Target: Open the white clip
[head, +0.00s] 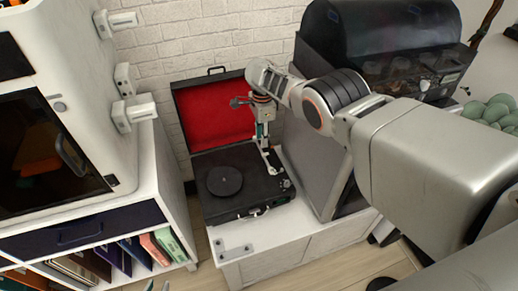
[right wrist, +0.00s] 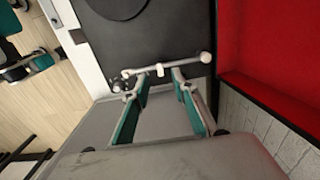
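A small white piece, which looks like the white clip (right wrist: 160,70), sits at the pale tonearm (right wrist: 185,63) of the record player (head: 240,200). In the head view I cannot make out the clip apart from the tonearm. My right gripper (head: 264,141) points down over the tonearm side of the deck. In the right wrist view its two teal-padded fingers (right wrist: 159,84) are apart, with the clip just beyond and between the tips and nothing held. My left gripper (head: 158,286) barely shows at the bottom edge, its tips apart, far from the player.
The player's lid (head: 212,112) stands open, red inside, against the brick wall. The round platter (head: 225,180) is bare. A large grey and black machine (head: 385,45) stands close on the right. A white cabinet (head: 70,120) with handles and a shelf of folders is at left.

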